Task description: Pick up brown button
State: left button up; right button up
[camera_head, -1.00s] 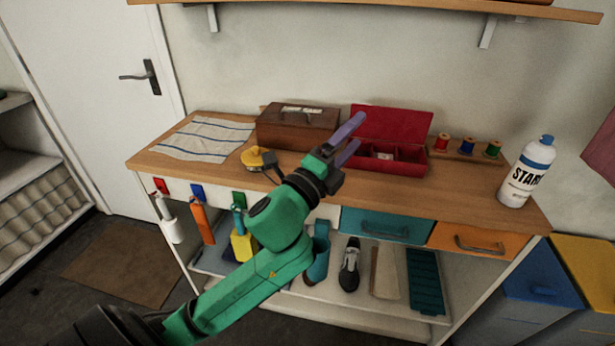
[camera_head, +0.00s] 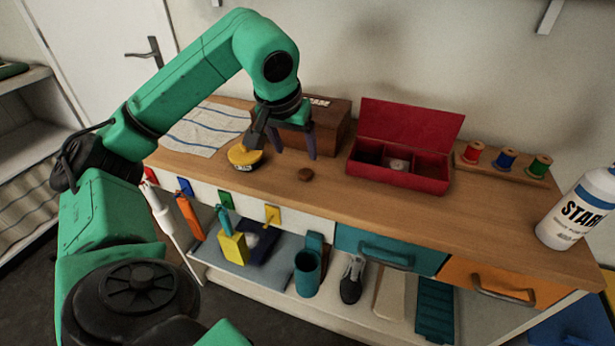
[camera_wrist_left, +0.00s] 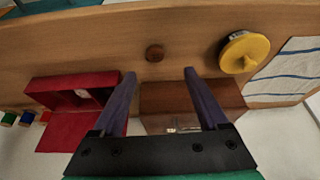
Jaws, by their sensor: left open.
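The brown button (camera_head: 306,174) lies flat on the wooden tabletop, left of the red box. It also shows in the left wrist view (camera_wrist_left: 154,53), ahead of the fingers and roughly midway between their lines. My left gripper (camera_head: 295,156) is open and empty, with purple fingers pointing down above the table, close behind and to the left of the button. In the wrist view, the gripper (camera_wrist_left: 160,72) has its fingers spread wide, apart from the button. My right gripper is not in view.
A yellow round object (camera_head: 243,157) sits left of the button. A brown wooden box (camera_head: 332,122) stands behind the gripper. The open red compartment box (camera_head: 400,177) is to the right. Thread spools (camera_head: 505,158) and a starch bottle (camera_head: 583,205) stand farther right. The tabletop front is clear.

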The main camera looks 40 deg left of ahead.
aim_at(305, 173)
pick_arm(q)
jog(key=x, duration=0.9)
jog(key=shift+w+d, duration=0.1)
jog(key=shift+d, duration=0.2)
jog(key=shift+r, duration=0.1)
grip_shut()
